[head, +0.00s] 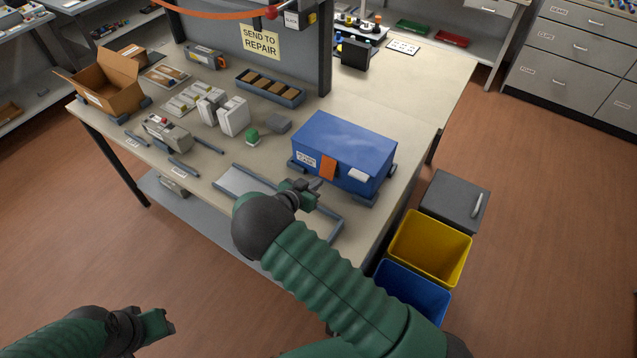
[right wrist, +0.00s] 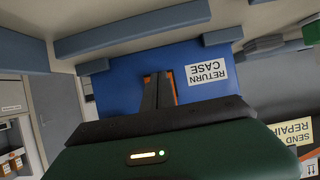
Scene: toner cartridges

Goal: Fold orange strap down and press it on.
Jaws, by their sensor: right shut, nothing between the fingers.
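The blue return case (head: 345,140) stands at the right side of the workbench, lid down. The orange strap (head: 329,168) lies over its front face near the top edge, between a white label (head: 305,159) and a pale patch (head: 358,175). My right gripper (head: 316,184) is shut and empty just in front of the strap. In the right wrist view its dark fingers (right wrist: 158,92) cover most of the strap (right wrist: 174,86); contact cannot be told. My left gripper (head: 166,322) is low at the left, away from the bench; its jaw state is unclear.
Grey rails (head: 372,200) surround the case's base. A grey-framed tray area (head: 240,181) lies in front of it. Yellow (head: 430,247) and blue (head: 410,290) bins stand off the bench's right end. A cardboard box (head: 105,85) and cartridges occupy the bench's left.

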